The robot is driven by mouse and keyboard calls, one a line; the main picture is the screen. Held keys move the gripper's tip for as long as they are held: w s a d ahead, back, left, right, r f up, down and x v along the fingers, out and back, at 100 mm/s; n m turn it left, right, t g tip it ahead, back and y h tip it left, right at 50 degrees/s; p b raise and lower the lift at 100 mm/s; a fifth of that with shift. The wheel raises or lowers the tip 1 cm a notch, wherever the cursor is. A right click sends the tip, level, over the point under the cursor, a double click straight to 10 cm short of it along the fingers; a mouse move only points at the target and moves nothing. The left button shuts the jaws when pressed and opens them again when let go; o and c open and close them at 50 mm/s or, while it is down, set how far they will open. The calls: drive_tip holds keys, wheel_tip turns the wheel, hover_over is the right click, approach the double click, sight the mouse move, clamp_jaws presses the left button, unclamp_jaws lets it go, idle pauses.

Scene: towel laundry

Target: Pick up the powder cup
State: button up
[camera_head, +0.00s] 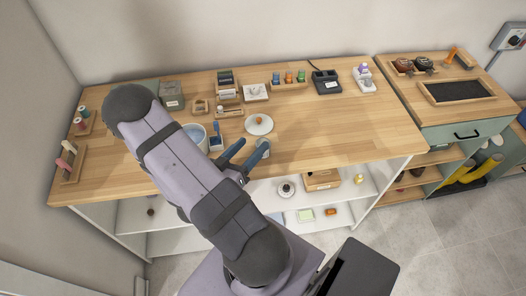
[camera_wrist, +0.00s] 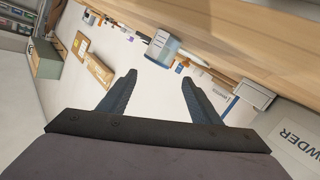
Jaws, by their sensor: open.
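My gripper (camera_head: 250,148) is open and empty over the front of the wooden table. In the head view, a small pale cup (camera_head: 264,145), likely the powder cup, is beside my right finger and partly covered by it.
A bucket with bluish contents (camera_head: 196,134) stands left of my gripper, partly behind my arm. Boxes and racks line the back. The wooden tabletop (camera_head: 345,130) is clear to the right.

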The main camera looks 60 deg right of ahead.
drive_tip(key=f+m, duration=0.1)
drive_tip(key=a+f+m+b, duration=0.1)
drive_tip(key=m, duration=0.1)
drive_tip(key=s+a+f+m, duration=0.1)
drive_tip(key=f, duration=0.1)
drive_tip(key=shift+a+f+m+g+b, duration=0.1)
drive_tip(key=shift+m+g+b, duration=0.2)
drive_tip(key=shift+m+g, duration=0.1)
drive_tip(key=shift+y, duration=0.3)
drive_tip(key=shift+s+r+p+x, duration=0.15)
drive_tip(key=shift+p+x, duration=0.7)
drive_tip(key=shift+x, duration=0.7)
drive_tip(key=shift+s+r+p+x, duration=0.15)
drive_tip(key=shift+p+x, duration=0.7)
drive_tip(key=shift+x, duration=0.65)
drive_tip(key=shift+w+d+f, duration=0.1)
drive_tip(key=shift+d+f, duration=0.1)
drive_tip(key=shift+d, duration=0.45)
drive_tip(key=c, duration=1.1)
